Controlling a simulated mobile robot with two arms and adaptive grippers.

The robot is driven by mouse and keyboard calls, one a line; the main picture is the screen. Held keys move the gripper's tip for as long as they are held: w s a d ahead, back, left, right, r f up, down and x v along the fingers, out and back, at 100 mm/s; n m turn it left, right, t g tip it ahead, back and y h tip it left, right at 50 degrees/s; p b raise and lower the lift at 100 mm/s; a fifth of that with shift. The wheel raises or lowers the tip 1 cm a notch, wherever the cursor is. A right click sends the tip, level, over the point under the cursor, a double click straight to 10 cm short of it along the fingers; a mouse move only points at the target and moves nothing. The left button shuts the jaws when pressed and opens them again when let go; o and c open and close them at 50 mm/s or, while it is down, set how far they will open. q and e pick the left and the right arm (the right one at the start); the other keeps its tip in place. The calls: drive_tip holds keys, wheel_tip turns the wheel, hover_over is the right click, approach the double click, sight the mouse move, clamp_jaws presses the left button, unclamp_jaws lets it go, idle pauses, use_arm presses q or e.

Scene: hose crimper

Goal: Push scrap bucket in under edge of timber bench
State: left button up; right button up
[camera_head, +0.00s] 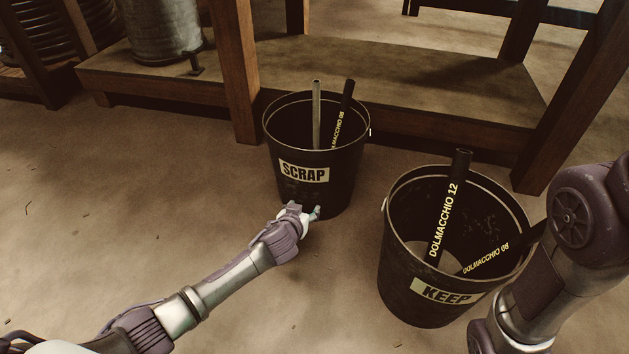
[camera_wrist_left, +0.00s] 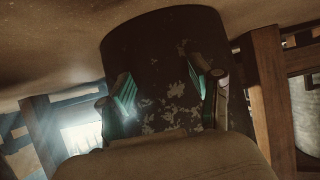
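The black scrap bucket (camera_head: 342,183), labelled SCRAP, stands upright on the floor in front of the timber bench (camera_head: 415,85), by its left front post. A grey tube and a black hose stick up out of it. My left gripper (camera_head: 314,212) is low at the bucket's near side, its tips at or very near the wall; contact cannot be told. In the left wrist view its fingers are apart and empty, with the scuffed bucket wall (camera_wrist_left: 160,55) filling the space beyond them. My right arm shows at the right edge, but its gripper is out of view.
A black KEEP bucket (camera_head: 400,270) with two DOLMACCHIO hoses stands to the right and nearer. A metal canister (camera_head: 160,30) stands on the bench's low shelf at the left. The floor at the left is clear.

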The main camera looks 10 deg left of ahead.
use_arm(q)
drive_tip(key=shift+w+d+b, duration=0.1)
drive_tip(key=shift+w+b, duration=0.65)
drive_tip(key=shift+w, duration=2.75)
drive_tip(key=shift+r, duration=0.1)
drive_tip(key=shift+s+p, duration=0.55)
drive_tip(key=shift+s, duration=0.1)
drive_tip(key=s+p, duration=0.2)
drive_tip(key=s, duration=0.1)
drive_tip(key=shift+s, duration=0.2)
drive_tip(key=shift+s+p, duration=0.4)
drive_tip(key=shift+s, duration=0.3)
